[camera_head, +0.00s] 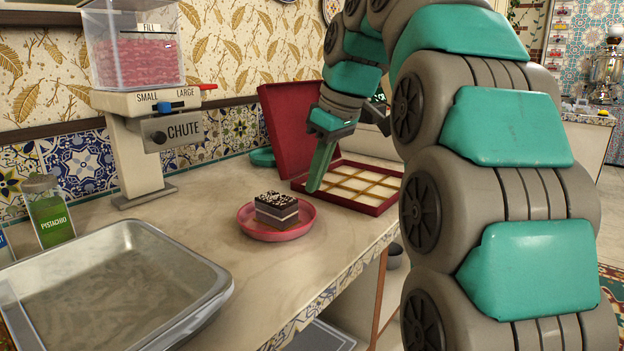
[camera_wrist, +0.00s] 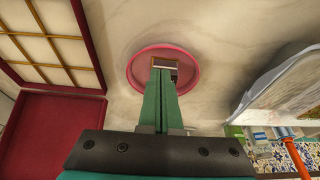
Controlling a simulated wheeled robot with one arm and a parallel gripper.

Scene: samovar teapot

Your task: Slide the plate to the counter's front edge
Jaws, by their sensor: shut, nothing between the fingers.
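A round pink plate (camera_head: 278,235) sits on the counter, short of the tiled front edge (camera_head: 330,287). A layered cake slice (camera_head: 276,211) with a dark, white-flecked top stands on it. My gripper (camera_head: 313,188) points down with its green fingers shut and empty. In the head view its tips are just behind and right of the plate, beside the open red box. In the wrist view the shut fingertips (camera_wrist: 163,72) overlap the plate (camera_wrist: 136,70) and hide part of the cake (camera_wrist: 166,62). I cannot tell whether they touch anything.
The red box (camera_head: 350,196) with a gridded, pale-filled tray lies right of the plate. A metal tray (camera_head: 125,285) is at front left. A chute dispenser (camera_head: 133,150) and a pistachio jar (camera_head: 50,215) stand behind. Counter between plate and front edge is clear.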

